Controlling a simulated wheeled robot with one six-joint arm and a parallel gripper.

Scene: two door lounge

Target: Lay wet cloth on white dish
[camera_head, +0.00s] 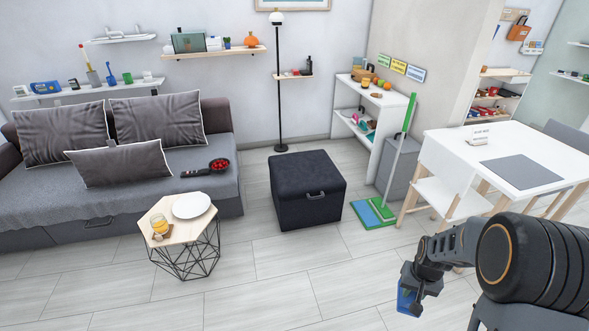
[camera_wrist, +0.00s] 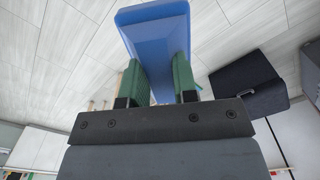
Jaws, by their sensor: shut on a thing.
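The white dish (camera_head: 191,205) is a round plate lying flat on the light wooden top of a small hexagonal table at the lower left. My gripper (camera_head: 409,291) is at the lower right, over the floor, well to the right of the dish and apart from it. In the wrist view, its green fingers (camera_wrist: 156,78) are shut on a smooth blue flat piece (camera_wrist: 155,35), seemingly the wet cloth. The blue piece also shows below the gripper in the head view (camera_head: 404,301). No other cloth is clearly visible, and the dish looks empty.
A yellow drink (camera_head: 159,223) stands beside the dish on the hexagonal table (camera_head: 173,231). A black ottoman (camera_head: 306,189) stands between that table and my arm's side. A grey sofa (camera_head: 200,160) with a pan of red things (camera_head: 217,166) is behind. The front floor is clear.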

